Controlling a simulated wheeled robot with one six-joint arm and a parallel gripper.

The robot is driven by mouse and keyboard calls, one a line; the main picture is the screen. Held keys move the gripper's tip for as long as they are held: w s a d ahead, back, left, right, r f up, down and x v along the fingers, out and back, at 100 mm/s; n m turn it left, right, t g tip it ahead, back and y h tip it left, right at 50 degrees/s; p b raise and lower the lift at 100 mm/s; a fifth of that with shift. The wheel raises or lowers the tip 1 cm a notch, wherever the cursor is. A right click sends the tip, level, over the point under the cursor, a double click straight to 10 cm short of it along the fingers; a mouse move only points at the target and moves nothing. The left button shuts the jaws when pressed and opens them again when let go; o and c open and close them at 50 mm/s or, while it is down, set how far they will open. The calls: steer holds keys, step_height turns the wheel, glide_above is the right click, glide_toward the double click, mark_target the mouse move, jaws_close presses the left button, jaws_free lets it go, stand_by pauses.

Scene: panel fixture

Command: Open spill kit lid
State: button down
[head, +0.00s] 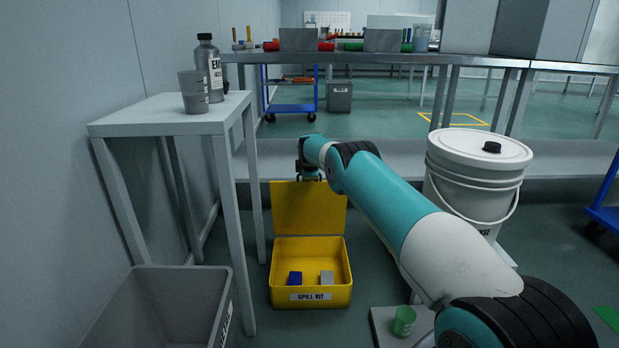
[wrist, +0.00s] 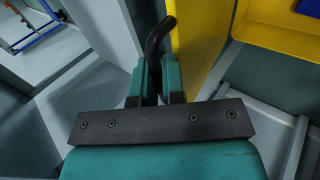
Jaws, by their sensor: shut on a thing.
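The yellow spill kit (head: 340,297) stands on the floor in the middle of the head view. Its lid (head: 305,212) is raised to about upright at the back of the box. A blue block (head: 295,278) and a grey block (head: 326,277) lie inside. My gripper (head: 311,178) is at the lid's top edge, its fingers hard to make out there. In the wrist view my gripper (wrist: 157,82) is shut on a dark curved handle (wrist: 155,42) beside the yellow lid (wrist: 197,40). The handle's lower part is hidden between the fingers.
A small grey table (head: 160,112) with a bottle (head: 208,62) and a cup (head: 193,92) stands left of the kit. A grey bin (head: 150,300) is in front of it. A white bucket (head: 470,180) and a green cup (head: 404,320) are to the right.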

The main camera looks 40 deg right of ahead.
steer(key=shift+s+d+f, duration=0.1)
steer(key=c, duration=1.2)
jaws_free()
steer(key=shift+c, duration=0.2)
steer(key=p+v, duration=0.8)
steer(key=v, duration=0.9)
steer(key=shift+r, duration=0.35)
steer(key=shift+s, duration=0.15)
